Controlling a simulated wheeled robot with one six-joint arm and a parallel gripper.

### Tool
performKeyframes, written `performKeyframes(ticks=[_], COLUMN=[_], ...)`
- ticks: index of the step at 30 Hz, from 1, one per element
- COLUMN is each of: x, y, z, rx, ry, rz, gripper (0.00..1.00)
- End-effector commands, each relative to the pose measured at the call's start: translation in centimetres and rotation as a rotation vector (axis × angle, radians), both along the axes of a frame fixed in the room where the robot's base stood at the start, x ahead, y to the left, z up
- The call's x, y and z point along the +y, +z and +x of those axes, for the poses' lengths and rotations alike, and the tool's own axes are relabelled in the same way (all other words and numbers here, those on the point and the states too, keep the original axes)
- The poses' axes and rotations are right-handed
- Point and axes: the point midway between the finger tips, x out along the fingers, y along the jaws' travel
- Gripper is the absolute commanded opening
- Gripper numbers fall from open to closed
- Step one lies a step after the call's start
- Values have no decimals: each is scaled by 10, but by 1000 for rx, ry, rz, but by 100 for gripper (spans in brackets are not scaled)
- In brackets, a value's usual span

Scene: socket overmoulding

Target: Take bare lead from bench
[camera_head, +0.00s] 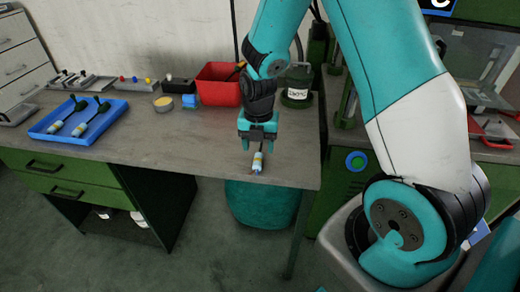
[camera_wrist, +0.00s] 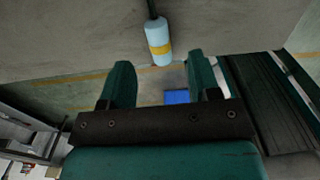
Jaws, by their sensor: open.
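The bare lead (camera_head: 258,162) lies on the bench top (camera_head: 190,150) near its front edge, below my gripper (camera_head: 258,146). It has a pale blue-white body with a yellow band. In the wrist view the lead (camera_wrist: 157,30) runs from a dark cord at the top down to a blunt end near the bench edge. My gripper (camera_wrist: 160,74) is open and empty there, with its two fingers apart. The lead's end lies just above the gap between the fingertips, and I cannot tell whether they touch it.
A blue tray (camera_head: 35,131) at the left holds two leads with dark plugs. The bench middle is clear.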

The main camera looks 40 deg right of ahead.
Motion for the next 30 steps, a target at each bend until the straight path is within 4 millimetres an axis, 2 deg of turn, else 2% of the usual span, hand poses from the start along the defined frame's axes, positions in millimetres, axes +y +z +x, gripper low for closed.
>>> performKeyframes(ticks=[10, 19, 20, 24, 27, 30], x=[-1, -1, -1, -1, -1, -1], y=[-45, -52, -52, -52, -52, -51], z=[2, 3, 3, 3, 3, 3], rx=[3, -1, -1, 0, 0, 0], ry=[0, -1, -1, -1, -1, -1], rz=[0, 0, 0, 0, 0, 0], gripper=[57, 57, 54, 22, 3, 2])
